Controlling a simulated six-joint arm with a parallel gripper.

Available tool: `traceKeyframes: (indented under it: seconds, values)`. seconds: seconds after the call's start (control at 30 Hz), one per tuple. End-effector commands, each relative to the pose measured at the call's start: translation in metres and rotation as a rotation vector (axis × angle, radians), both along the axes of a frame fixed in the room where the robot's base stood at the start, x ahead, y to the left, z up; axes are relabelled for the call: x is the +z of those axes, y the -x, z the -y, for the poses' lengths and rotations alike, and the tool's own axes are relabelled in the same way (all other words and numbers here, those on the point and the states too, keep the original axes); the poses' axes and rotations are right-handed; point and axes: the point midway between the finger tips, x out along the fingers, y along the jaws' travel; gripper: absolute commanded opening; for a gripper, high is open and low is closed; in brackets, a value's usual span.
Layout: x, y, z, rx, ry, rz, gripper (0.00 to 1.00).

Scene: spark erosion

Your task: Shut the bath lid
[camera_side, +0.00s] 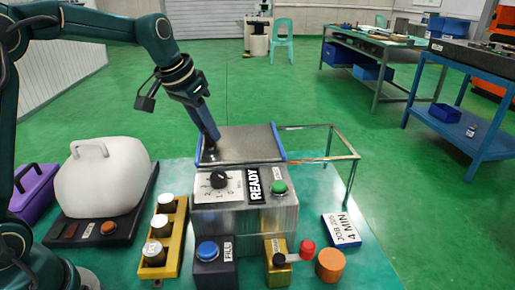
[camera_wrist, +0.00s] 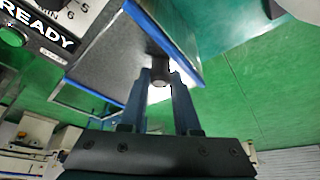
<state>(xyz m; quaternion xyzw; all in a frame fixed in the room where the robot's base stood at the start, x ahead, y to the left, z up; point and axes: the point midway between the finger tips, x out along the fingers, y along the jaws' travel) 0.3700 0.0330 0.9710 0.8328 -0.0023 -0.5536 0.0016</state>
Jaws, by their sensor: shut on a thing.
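My gripper (camera_side: 214,138) reaches down to the lid's left part. In the wrist view my gripper (camera_wrist: 162,82) has its two fingers on either side of a short dark round knob (camera_wrist: 160,70), shut on it. The fingers partly hide the knob. I cannot tell whether the lid is fully seated.
An open metal rail frame (camera_side: 340,152) stands right of the lid. The front panel has a dial (camera_side: 218,180), READY sign (camera_side: 254,186) and green button (camera_side: 279,187). A white tank (camera_side: 102,180) and yellow rack (camera_side: 163,238) stand left; an orange cylinder (camera_side: 330,265) stands front right.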

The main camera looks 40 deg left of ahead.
Motion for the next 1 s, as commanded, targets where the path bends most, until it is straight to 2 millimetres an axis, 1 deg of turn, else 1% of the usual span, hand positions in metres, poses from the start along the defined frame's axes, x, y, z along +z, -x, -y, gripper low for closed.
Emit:
traceKeyframes:
  seconds: [0.03, 0.3, 0.33, 0.37, 0.4, 0.73, 0.83, 1.0]
  values:
    - [0.002, 0.002, -0.004, 0.004, -0.008, 0.002, 0.00]
    - [0.001, 0.003, -0.006, 0.005, -0.012, -0.003, 0.00]
    - [0.001, 0.003, -0.006, 0.006, -0.012, -0.003, 0.42]
    - [0.001, 0.003, -0.006, 0.006, -0.011, -0.004, 0.54]
    - [0.001, 0.003, -0.005, 0.006, -0.011, -0.004, 0.61]
    - [0.003, 0.003, -0.004, 0.003, -0.007, -0.003, 0.61]
    - [0.012, 0.006, -0.004, 0.003, -0.007, 0.000, 0.61]
    - [0.034, 0.015, -0.004, 0.004, -0.009, 0.001, 0.61]
